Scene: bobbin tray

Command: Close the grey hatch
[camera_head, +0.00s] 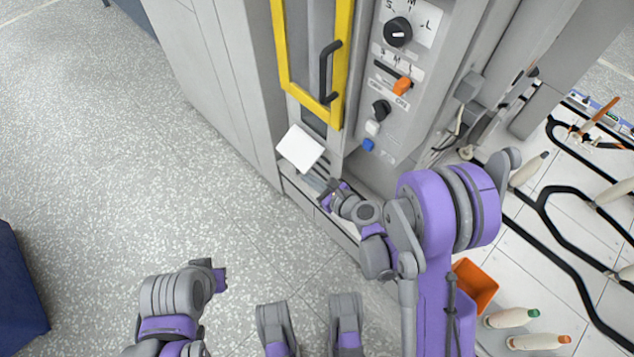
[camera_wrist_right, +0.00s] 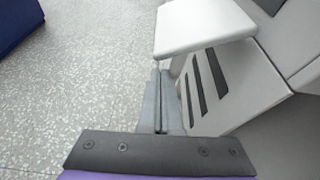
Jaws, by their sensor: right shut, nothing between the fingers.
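The grey hatch (camera_head: 300,148) is a pale, nearly white flap low on the machine front, below the yellow-framed door. It stands out from the machine face, open. In the right wrist view the hatch (camera_wrist_right: 203,27) shows at the top, with a dark-slotted panel below it. My right gripper (camera_head: 315,181) is just below the hatch. In the wrist view its thin grey fingers (camera_wrist_right: 162,78) are together and empty, close to the hatch's lower edge; I cannot tell whether they touch it. My left arm shows at the lower left, but its gripper is not visible.
The yellow-framed door (camera_head: 337,60) with a dark handle is above the hatch. A control panel (camera_head: 385,95) with knobs is to its right. An orange bin (camera_head: 474,285) and several bobbins lie at the right. The speckled floor at left is clear, except a blue object (camera_head: 15,290).

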